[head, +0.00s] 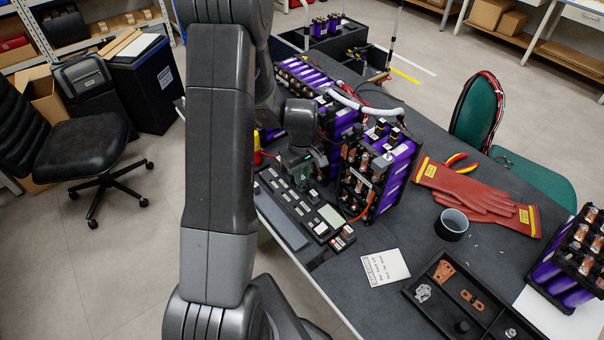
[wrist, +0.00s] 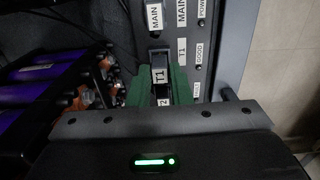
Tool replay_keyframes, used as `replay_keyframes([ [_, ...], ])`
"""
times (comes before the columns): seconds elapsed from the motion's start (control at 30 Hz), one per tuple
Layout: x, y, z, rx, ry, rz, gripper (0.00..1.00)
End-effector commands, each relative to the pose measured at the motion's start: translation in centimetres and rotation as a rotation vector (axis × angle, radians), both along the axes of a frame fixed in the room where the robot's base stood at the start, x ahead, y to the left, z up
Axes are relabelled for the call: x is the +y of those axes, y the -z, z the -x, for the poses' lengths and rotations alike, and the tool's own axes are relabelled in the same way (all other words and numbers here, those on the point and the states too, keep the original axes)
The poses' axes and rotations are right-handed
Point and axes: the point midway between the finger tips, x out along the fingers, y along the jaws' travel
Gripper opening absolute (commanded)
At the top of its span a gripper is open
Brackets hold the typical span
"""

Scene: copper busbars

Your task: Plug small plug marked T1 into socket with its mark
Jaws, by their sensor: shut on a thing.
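My gripper (wrist: 161,86) has green fingertips and is shut on a small dark plug marked T1 (wrist: 160,75), which shows between them in the wrist view. The plug's far end points up the picture, beside the panel's T1 label (wrist: 182,51). The socket itself is hidden, and I cannot tell whether the plug touches it or sits in it. A T2 mark (wrist: 163,102) shows just below the T1 mark. In the head view my gripper (head: 316,158) is low over the back of the dark panel (head: 291,211), partly hidden by my arm.
A piece marked MAIN (wrist: 155,16) stands close beyond the plug. The purple battery module (head: 393,178) with copper busbars stands close right of the panel. Red gloves (head: 470,190), a black cup (head: 452,224) and a parts tray (head: 441,302) lie farther right.

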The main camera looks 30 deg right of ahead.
Motion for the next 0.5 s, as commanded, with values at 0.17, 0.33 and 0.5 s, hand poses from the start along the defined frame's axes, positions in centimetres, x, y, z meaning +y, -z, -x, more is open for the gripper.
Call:
replay_keyframes([
  [0.17, 0.0, 0.8, 0.0, 0.000, 0.000, 0.000, 0.02],
  [0.33, 0.0, 1.6, 0.0, 0.000, 0.000, 0.000, 0.02],
  [0.5, 0.0, 1.4, 0.0, 0.000, 0.000, 0.000, 0.02],
])
